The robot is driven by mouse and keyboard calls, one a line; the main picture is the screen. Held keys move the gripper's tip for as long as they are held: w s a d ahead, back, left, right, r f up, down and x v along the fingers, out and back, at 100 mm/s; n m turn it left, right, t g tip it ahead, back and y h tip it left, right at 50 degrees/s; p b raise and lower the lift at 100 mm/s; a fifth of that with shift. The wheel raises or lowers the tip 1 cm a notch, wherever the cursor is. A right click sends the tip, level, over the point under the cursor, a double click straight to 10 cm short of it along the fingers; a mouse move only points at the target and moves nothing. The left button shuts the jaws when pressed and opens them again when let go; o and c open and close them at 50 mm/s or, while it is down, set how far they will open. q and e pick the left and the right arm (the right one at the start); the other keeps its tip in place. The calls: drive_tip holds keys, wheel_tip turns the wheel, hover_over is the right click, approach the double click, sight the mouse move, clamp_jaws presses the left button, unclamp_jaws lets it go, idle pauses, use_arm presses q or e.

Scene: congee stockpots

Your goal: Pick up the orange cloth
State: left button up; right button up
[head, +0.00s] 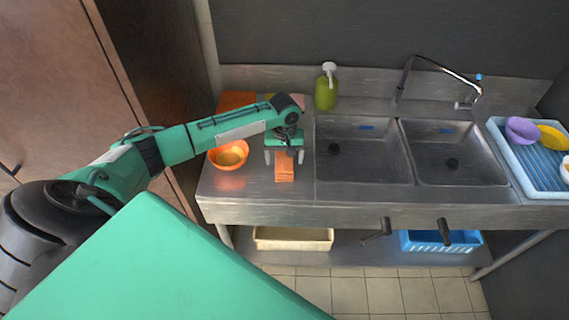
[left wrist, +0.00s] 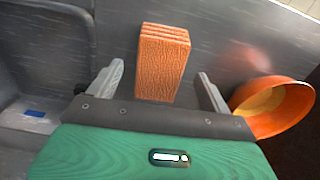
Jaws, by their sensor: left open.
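The orange cloth (head: 285,168) lies folded into a small thick block on the steel counter, left of the sinks. My left gripper (head: 284,157) is above the cloth's far part with its fingers apart. In the left wrist view the cloth (left wrist: 163,62) stands out ahead, between the lines of the two open fingers (left wrist: 160,82), and neither finger touches it there. The cloth's near end in that view is partly hidden by the gripper body. My right gripper is not in view.
An orange bowl (head: 229,155) stands just left of the cloth; the wrist view also shows it (left wrist: 273,107). A green soap bottle (head: 326,90) stands behind. Two sinks (head: 362,152) lie to the right, with a blue drying tray (head: 535,172) beyond them.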

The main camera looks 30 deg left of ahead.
sight(285, 162)
use_arm(q)
drive_tip(key=shift+f, duration=1.35)
drive_tip(key=c, duration=1.2)
drive_tip(key=shift+o, duration=0.2)
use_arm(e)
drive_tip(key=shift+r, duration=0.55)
use_arm(q)
drive_tip(key=shift+r, duration=0.1)
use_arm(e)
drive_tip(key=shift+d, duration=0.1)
